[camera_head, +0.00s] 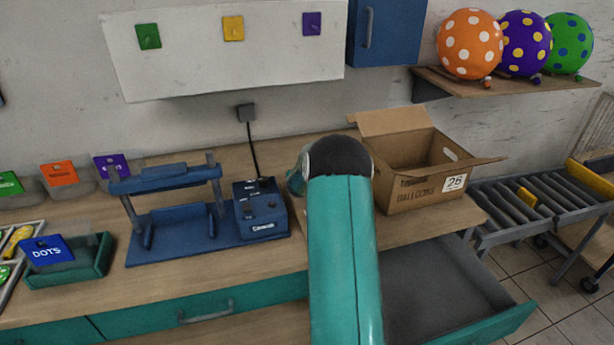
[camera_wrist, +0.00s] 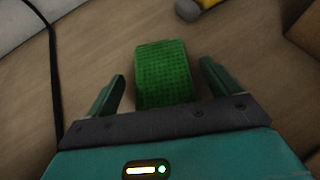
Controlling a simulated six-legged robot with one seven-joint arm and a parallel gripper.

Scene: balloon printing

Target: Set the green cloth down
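The green cloth (camera_wrist: 163,62) shows in the wrist view as a small textured rectangle against the wooden table. My gripper (camera_wrist: 163,72) has its two fingers spread wide. The cloth lies between and ahead of the fingers, with a clear gap on each side, so neither finger seems to touch it. The cloth's near end is hidden behind the gripper body. I cannot tell the height between the gripper and the table. In the head view, my teal arm hides both the gripper and the cloth.
A blue press (camera_head: 180,205) stands left of my arm, its cable running up the wall. An open cardboard box (camera_head: 425,185) stands to the right, above an open drawer (camera_head: 440,290). A grey-and-yellow object (camera_wrist: 208,4) lies just beyond the cloth. Bare table surrounds the cloth.

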